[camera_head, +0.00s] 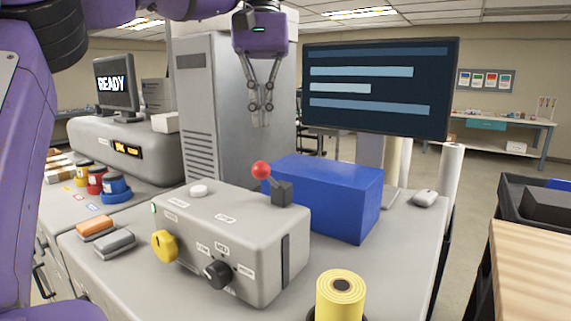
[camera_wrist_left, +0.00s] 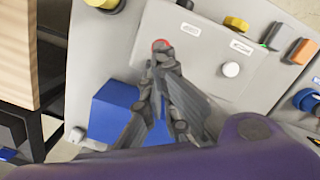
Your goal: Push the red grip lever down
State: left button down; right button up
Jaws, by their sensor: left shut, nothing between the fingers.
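The grip lever with its red ball knob (camera_head: 261,169) stands tilted up and to the left from a dark pivot block on top of the grey control box (camera_head: 190,225). My left gripper (camera_head: 262,122) is shut and empty, pointing down above the knob with a clear gap in the head view. In the left wrist view the red knob (camera_wrist_left: 160,45) shows just beyond the fingertips (camera_wrist_left: 158,62), which hide most of the lever. My right gripper is not in view.
A blue block (camera_head: 345,200) stands right behind the lever. A yellow roll (camera_head: 341,290) stands at the front. The box carries a yellow knob (camera_head: 165,246), a black knob (camera_head: 218,274) and a white button (camera_head: 199,190). A monitor (camera_head: 380,85) rises behind.

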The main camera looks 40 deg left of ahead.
pick_arm(q)
jog(key=shift+s+r, duration=0.2)
jog(key=shift+s, duration=0.25)
jog(key=shift+w+f, duration=0.15)
jog(key=shift+f, duration=0.4)
send_over(269, 178)
jog(key=s, duration=0.1)
jog(key=f, duration=0.3)
jog(key=f+b, duration=0.1)
jog(key=f, duration=0.1)
jog(key=shift+a+f, duration=0.35)
jog(key=shift+s+f, duration=0.1)
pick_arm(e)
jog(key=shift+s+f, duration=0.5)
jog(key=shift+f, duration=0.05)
pick_arm(q)
jog(key=shift+f, duration=0.1)
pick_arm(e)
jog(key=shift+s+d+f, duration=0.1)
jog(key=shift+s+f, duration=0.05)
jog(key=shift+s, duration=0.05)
